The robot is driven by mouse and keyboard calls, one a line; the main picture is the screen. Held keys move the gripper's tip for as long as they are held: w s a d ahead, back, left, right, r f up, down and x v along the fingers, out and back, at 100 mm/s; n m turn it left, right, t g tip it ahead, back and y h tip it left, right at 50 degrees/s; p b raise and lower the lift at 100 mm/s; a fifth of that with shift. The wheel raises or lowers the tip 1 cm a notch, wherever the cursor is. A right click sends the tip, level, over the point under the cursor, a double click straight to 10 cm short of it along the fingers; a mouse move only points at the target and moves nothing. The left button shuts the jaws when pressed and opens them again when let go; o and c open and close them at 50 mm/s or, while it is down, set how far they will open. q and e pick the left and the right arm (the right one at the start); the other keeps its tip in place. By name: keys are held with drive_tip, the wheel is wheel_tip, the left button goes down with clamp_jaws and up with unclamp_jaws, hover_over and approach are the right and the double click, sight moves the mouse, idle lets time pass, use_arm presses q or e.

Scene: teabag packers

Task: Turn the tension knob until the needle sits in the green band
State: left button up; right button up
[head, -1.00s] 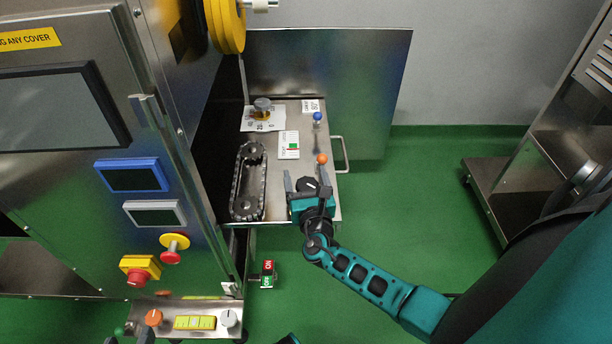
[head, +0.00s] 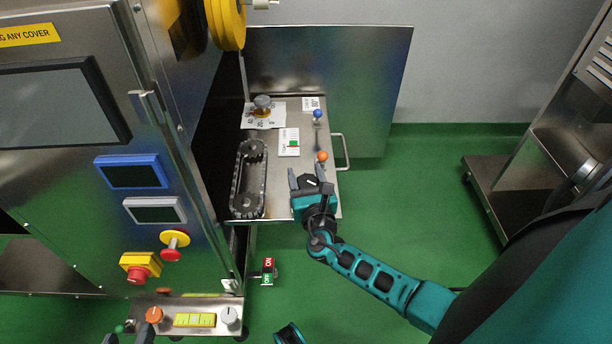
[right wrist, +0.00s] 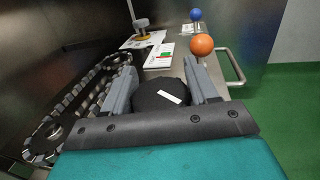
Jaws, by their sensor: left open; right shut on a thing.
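The black tension knob (head: 309,182) with a white pointer line sits at the near right of the steel shelf. It also shows in the right wrist view (right wrist: 160,94). My right gripper (head: 306,173) is shut on it, one finger on each side. The white gauge card (head: 289,142) with a green band and a red mark lies beyond it. The needle is too small to read for certain. My left gripper (head: 125,339) is open at the bottom left edge, near an orange knob (head: 154,315), and mostly cut off by the frame.
A toothed belt (head: 249,180) lies left of the tension knob. An orange ball-topped lever (head: 322,156) and a blue one (head: 317,114) stand beyond it. A grey knob on an orange base (head: 263,104) is at the back. Open green floor (head: 410,190) lies to the right.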

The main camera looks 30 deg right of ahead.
drive_tip(key=n+y, duration=0.2)
drive_tip(key=y, duration=0.1)
drive_tip(key=shift+w+t, duration=0.1)
drive_tip(key=shift+t, duration=0.3)
drive_tip(key=n+y, duration=0.1)
drive_tip(key=y, duration=0.1)
drive_tip(key=n+y, duration=0.3)
drive_tip(key=y, duration=0.1)
drive_tip(key=shift+a+r+n+y+b, duration=0.1)
drive_tip(key=shift+a+n+y+b, duration=0.2)
drive_tip(key=shift+y, duration=0.1)
drive_tip(key=n+g+y, duration=0.1)
drive_tip(key=y, duration=0.1)
drive_tip(key=n+y, duration=0.1)
drive_tip(key=y, duration=0.1)
drive_tip(key=n+g+y, duration=0.1)
drive_tip(key=n+y, duration=0.1)
drive_tip(key=shift+a+g, duration=0.3)
drive_tip(key=shift+a, duration=0.1)
drive_tip(key=shift+n+y, duration=0.3)
drive_tip(key=shift+y, duration=0.2)
drive_tip(key=shift+a, duration=0.1)
drive_tip(key=o, duration=1)
drive_tip(key=shift+c, duration=0.2)
drive_tip(key=shift+s, duration=0.25)
